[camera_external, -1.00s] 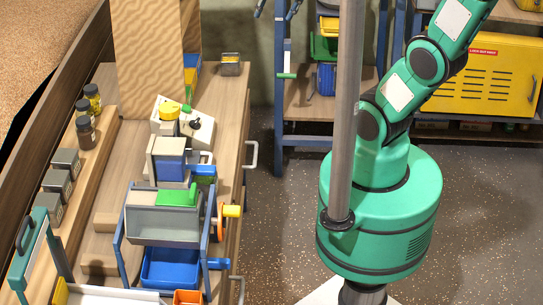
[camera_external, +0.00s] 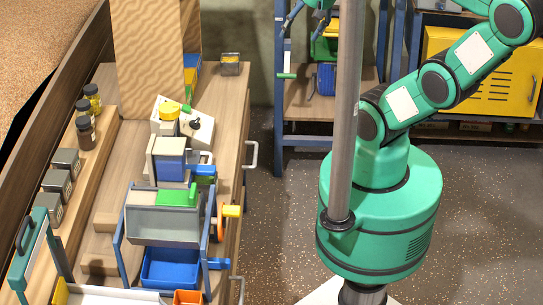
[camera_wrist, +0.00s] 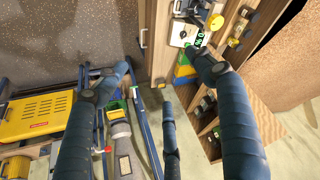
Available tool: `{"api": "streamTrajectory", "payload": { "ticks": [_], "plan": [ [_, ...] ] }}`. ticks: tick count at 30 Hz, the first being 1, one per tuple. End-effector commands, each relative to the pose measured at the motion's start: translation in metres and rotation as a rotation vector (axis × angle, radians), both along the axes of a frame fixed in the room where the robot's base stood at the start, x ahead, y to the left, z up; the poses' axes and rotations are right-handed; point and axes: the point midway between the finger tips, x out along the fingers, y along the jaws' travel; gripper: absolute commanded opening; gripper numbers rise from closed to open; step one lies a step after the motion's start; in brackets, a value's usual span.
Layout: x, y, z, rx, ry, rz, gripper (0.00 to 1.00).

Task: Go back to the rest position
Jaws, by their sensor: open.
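My gripper (camera_wrist: 160,78) fills the lower part of the wrist view. Its dark blue fingers are spread wide apart, and nothing is held between them. In the external view its fingers (camera_external: 306,22) show only at the top edge, high in front of the blue shelf rack; the rest of the hand is cut off by the frame or hidden behind the grey pole. My green arm rises from its round base and bends up to the right, with its elbow at the top right corner.
The workbench (camera_external: 232,125) at left carries a bucket device with a grey hopper (camera_external: 160,224), a blue bin (camera_external: 170,268) and several jars. The blue rack (camera_external: 279,130) and yellow cabinet (camera_external: 500,85) stand behind my arm. The floor (camera_external: 275,215) between bench and base is clear.

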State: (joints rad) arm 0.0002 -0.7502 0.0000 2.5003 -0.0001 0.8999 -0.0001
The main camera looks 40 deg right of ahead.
Motion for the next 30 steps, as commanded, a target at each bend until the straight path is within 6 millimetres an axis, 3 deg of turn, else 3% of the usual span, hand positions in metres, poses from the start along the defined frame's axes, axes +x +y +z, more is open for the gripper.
{"api": "streamTrajectory", "payload": {
  "ticks": [18,30],
  "plan": [
    [0.000,0.000,-0.080,0.000,0.000,0.000,0.69],
    [0.000,0.000,-0.088,0.000,0.000,0.000,0.69]
  ]
}}
